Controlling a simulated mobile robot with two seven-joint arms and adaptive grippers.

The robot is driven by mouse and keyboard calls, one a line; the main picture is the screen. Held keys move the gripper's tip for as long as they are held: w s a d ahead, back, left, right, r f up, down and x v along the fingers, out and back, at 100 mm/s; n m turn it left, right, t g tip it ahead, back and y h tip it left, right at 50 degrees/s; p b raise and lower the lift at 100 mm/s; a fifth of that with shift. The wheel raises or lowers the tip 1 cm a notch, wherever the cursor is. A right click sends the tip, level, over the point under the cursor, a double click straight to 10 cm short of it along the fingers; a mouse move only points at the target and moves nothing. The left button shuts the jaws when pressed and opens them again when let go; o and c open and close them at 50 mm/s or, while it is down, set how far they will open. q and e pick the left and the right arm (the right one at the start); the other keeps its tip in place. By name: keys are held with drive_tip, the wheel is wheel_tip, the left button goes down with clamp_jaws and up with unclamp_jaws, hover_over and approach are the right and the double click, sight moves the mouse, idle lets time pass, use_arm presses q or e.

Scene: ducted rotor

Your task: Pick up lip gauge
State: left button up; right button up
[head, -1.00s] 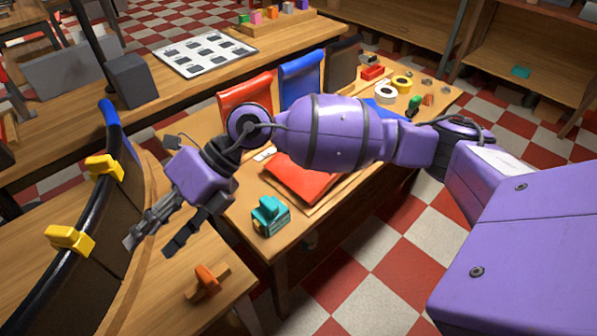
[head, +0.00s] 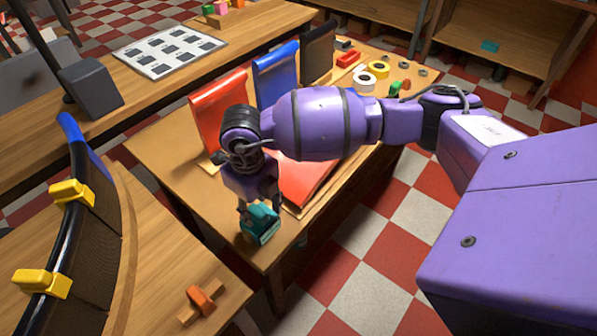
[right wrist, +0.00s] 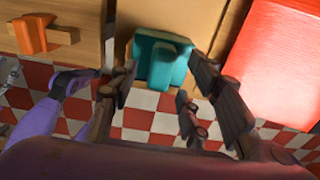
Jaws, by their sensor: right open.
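The teal notched block (head: 260,226), which looks like the lip gauge, stands near the front corner of the middle table (head: 185,165). My right gripper (head: 258,208) is above it with the fingers pointing down and partly covers it in the head view. In the right wrist view the teal block (right wrist: 162,60) shows between the two open fingers of my right gripper (right wrist: 166,85), with a gap on each side. I cannot tell whether the fingers reach down around it.
An orange piece on a wooden base (head: 201,298) lies on the near left bench, beside the curved duct section with yellow clamps (head: 70,192). A red sheet (head: 305,180) lies right of the teal block. Tape rolls (head: 365,82) and small parts sit at the table's far end.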

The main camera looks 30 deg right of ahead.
drive_tip(key=shift+w+f, duration=0.1)
drive_tip(key=shift+f, duration=0.85)
clamp_jaws()
drive_tip(key=shift+r, duration=0.1)
